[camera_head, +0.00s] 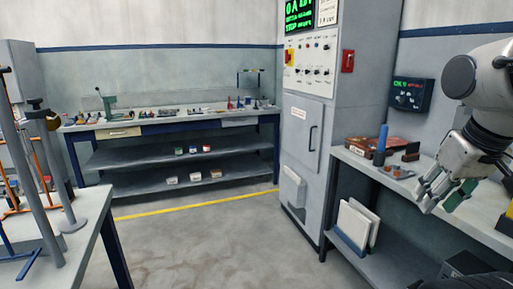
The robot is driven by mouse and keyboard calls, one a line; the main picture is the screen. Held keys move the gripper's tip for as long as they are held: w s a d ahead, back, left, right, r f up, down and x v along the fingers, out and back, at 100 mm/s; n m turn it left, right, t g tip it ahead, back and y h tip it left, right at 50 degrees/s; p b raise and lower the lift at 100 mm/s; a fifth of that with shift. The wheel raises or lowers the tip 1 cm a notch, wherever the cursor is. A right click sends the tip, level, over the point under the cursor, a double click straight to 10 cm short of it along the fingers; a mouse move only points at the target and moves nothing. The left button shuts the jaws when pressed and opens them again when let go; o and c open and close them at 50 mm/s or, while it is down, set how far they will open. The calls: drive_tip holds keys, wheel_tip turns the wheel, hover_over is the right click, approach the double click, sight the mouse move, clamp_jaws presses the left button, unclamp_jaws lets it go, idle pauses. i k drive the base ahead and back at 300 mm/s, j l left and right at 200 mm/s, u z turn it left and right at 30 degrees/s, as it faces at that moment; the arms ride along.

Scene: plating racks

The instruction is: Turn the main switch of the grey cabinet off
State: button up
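The grey cabinet (307,172) stands upright in the middle of the view, with its door shut. Its main switch looks like the small red handle on a yellow plate (289,57), at the upper left of the white control panel (312,58). The handle's exact position is too small to tell. My gripper (441,200) is at the right, over the right-hand bench, well apart from the cabinet. Its fingers point down and to the left and look spread, with nothing seen between them.
A red box (347,61) sits on the cabinet's right side. The right bench (366,160) holds a brown box and a blue cylinder, with white panels (356,224) below. A wall display (407,94) hangs above. Floor (195,245) before the cabinet is clear; a table (85,235) stands left.

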sight(287, 57)
drive_tip(key=i+j+u, duration=0.3)
drive_tip(key=i, duration=0.6)
drive_tip(key=i+u, duration=0.3)
drive_tip(key=i, duration=0.55)
